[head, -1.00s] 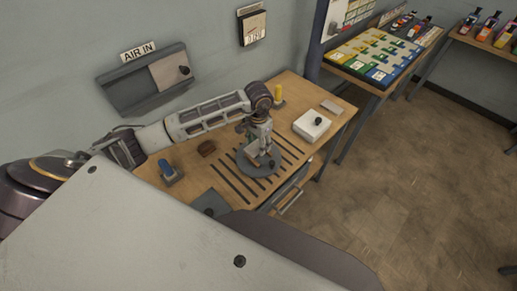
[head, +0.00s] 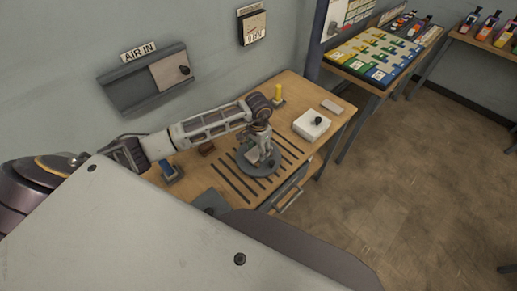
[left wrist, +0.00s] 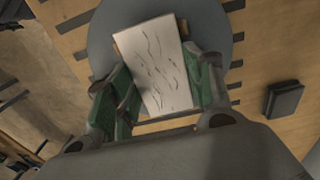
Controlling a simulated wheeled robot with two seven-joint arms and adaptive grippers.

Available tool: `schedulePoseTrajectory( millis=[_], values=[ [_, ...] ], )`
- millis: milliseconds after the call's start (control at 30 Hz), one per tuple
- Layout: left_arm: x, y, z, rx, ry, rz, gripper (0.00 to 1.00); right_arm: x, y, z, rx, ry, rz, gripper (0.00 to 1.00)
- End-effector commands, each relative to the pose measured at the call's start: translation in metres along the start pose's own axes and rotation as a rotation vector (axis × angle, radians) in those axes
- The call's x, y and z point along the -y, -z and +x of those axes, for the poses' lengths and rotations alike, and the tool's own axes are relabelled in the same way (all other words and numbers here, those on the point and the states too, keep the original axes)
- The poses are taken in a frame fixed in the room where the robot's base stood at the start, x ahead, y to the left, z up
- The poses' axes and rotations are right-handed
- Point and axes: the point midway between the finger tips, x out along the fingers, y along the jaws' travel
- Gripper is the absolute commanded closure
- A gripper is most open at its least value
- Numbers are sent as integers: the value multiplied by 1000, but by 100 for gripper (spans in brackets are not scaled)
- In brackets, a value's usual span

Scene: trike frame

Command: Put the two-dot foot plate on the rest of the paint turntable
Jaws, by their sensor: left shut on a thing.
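My left gripper (head: 261,152) is shut on a pale rectangular plate over the grey round turntable (head: 247,169). In the left wrist view, the green-padded fingers (left wrist: 158,95) grip the plate (left wrist: 152,62) by its two long sides. Its visible face is cream with dark wavy marks; I see no dots on it. The turntable (left wrist: 215,25) lies beneath it in that view. Brown edges show around the plate, perhaps the rest, mostly hidden by it. I cannot tell whether the plate touches what is below. My right gripper is not in view.
The bench (head: 318,157) has dark slots around the turntable. A dark block (left wrist: 284,99) shows in the wrist view.

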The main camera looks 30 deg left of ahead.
Motion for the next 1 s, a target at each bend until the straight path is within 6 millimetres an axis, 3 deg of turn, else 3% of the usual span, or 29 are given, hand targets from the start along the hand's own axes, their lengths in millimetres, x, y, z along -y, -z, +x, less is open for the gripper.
schedulePoseTrajectory(
  millis=[33,67,200,767,1000],
  values=[
    [0,0,1,-1,0,0,81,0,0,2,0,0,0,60],
    [0,0,2,0,0,0,46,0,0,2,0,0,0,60],
    [0,0,1,0,0,0,28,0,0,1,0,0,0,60],
    [0,0,-2,0,0,0,27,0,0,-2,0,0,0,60],
    [1,1,-22,-2,2,1,27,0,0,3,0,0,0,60]
  ],
)
